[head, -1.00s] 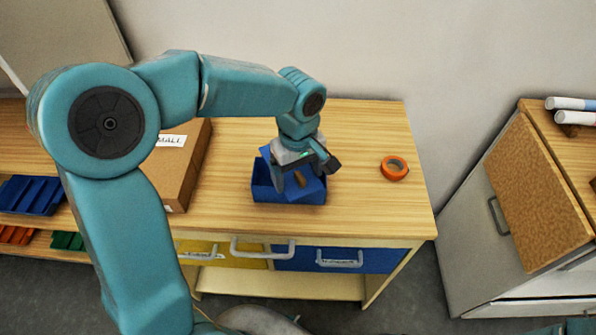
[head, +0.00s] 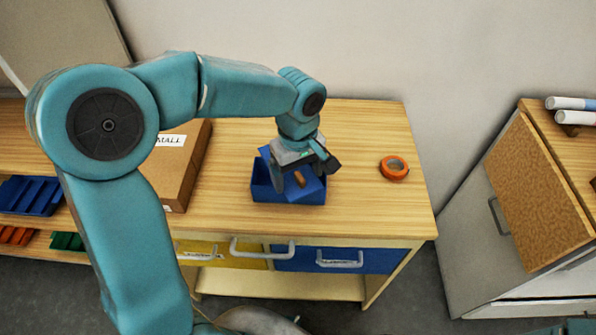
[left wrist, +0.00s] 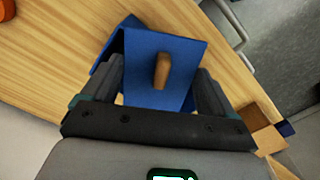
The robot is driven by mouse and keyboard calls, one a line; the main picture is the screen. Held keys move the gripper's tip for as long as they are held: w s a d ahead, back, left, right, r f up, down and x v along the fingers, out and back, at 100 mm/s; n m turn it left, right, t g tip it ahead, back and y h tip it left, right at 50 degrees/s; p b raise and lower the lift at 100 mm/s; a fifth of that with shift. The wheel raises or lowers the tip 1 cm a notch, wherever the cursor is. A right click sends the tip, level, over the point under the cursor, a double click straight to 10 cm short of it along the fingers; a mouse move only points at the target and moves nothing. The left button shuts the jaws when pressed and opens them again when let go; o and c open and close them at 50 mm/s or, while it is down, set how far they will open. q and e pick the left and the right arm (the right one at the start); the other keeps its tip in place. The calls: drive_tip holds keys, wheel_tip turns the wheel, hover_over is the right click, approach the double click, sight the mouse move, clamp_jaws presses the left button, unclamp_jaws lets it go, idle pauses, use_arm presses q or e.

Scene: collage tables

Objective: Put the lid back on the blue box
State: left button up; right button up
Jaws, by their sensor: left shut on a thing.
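The blue box (head: 275,195) stands on the wooden table near its front edge. The blue lid (head: 313,188) has a brown wooden knob (head: 300,178) and sits tilted at the top of the box, not flat on it. My left gripper (head: 302,172) is over the box, shut on the lid, with a finger at each side of it. In the left wrist view the lid (left wrist: 150,55) lies between the fingers, knob towards the camera. A blue edge of the box (left wrist: 103,62) shows beside and behind it. My right gripper is not in view.
An orange tape roll (head: 394,168) lies right of the box. A brown cardboard box (head: 187,165) stands to the left. Drawers with handles (head: 340,260) are below the tabletop (head: 370,215). Table room is free around the tape. A grey cabinet (head: 490,250) stands at the right.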

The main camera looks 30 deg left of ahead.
use_arm(q)
drive_tip(key=shift+f, duration=0.1)
idle(0.6)
drive_tip(key=o, duration=0.9)
drive_tip(key=shift+r+p, duration=2.6)
drive_tip(key=shift+r, duration=1)
clamp_jaws()
